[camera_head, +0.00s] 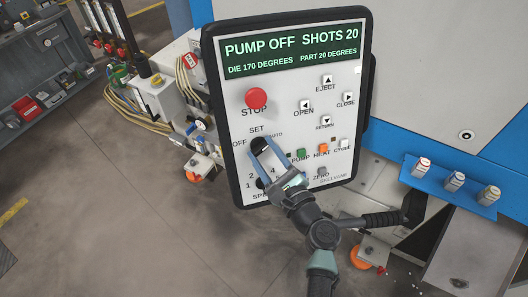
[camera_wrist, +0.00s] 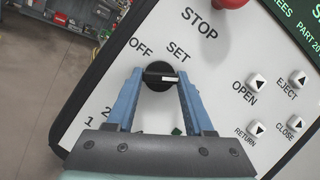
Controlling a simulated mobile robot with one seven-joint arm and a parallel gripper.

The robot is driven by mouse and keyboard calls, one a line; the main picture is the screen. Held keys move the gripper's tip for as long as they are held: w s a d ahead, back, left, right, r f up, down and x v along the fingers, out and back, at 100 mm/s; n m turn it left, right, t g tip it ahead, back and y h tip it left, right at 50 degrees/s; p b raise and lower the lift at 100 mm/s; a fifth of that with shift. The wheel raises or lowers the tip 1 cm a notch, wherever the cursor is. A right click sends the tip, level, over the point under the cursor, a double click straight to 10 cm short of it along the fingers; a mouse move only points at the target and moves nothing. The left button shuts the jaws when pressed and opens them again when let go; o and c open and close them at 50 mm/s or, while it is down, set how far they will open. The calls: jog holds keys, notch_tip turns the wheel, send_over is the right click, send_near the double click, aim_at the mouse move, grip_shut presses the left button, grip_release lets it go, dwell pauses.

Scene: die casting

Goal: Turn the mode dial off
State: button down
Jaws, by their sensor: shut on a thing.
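The mode dial (camera_wrist: 156,70) is a round black knob with a white mark on the tilted control panel (camera_head: 232,110). In the wrist view OFF is printed to its upper left and SET to its upper right. The white mark points right, away from OFF and towards the side where AUTO is printed in the head view. My gripper (camera_wrist: 158,80) has its two blue fingers on either side of the dial and is shut on it. In the head view my gripper (camera_head: 263,149) partly hides the dial (camera_head: 258,145).
A red STOP button (camera_head: 256,98) sits above the dial. Small push buttons lie to the right, including a green one (camera_head: 301,153) and an orange one (camera_head: 323,149). The speed dial below is mostly hidden by my gripper. The display (camera_head: 292,47) reads PUMP OFF.

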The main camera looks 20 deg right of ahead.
jog(key=n+g+y, duration=0.1)
jog(key=n, duration=0.2)
jog(key=n+y+b, duration=0.1)
jog(key=n, duration=0.2)
jog(key=shift+d+r+n+g, duration=0.1)
jog(key=shift+d+n+g, duration=0.05)
jog(key=shift+n+g, duration=0.2)
jog(key=n+g, duration=0.1)
jog(key=n, duration=0.3)
jog(key=n+g, duration=0.1)
jog(key=n, duration=0.1)
jog(key=shift+w+r+g+b, duration=0.1)
jog(key=shift+r+g+b, duration=0.15)
jog(key=shift+g+b, duration=0.15)
jog(key=n+g, duration=0.1)
jog(key=n, duration=0.2)
jog(key=n+g, duration=0.1)
jog(key=n, duration=0.2)
jog(key=shift+r+h+p, duration=0.2)
jog(key=shift+h+p, duration=0.1)
jog(key=shift+p, duration=0.05)
jog(key=n+g+h, duration=0.1)
jog(key=n, duration=0.2)
jog(key=shift+w+n+h, duration=0.1)
jog(key=shift+n+h, duration=0.2)
jog(key=shift+n, duration=0.05)
jog(key=shift+c, duration=1.4)
grip_release()
jog(key=shift+p, duration=0.3)
